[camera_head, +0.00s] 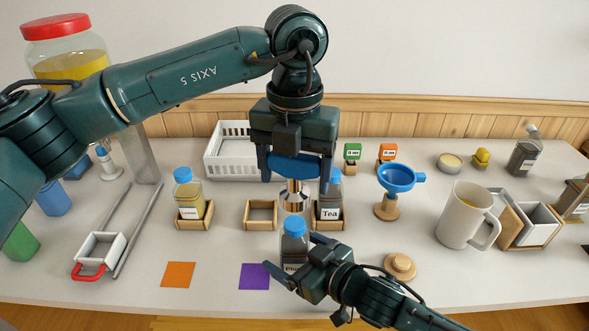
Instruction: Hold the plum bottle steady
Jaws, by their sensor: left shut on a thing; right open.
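The plum bottle (294,228) is a small clear bottle with dark contents, a bluish top and a partly hidden white label. It stands upright on the table at the centre front. My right gripper (291,252) is open, with one finger on either side of the bottle; I cannot tell whether they touch it. My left gripper (296,180) is shut on a blue piece (294,167) with a shiny metal spout (295,200) below it. The spout hangs above the bottle, and I cannot tell whether they touch. The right gripper hides the bottle's lower right side.
An empty wooden holder (247,217) stands behind the bottle, between a yellow bottle (188,190) and a Tea bottle (330,212) in holders. A blue funnel (400,178) and a pitcher (466,216) stand right. Purple (254,277) and orange (178,274) squares lie in front.

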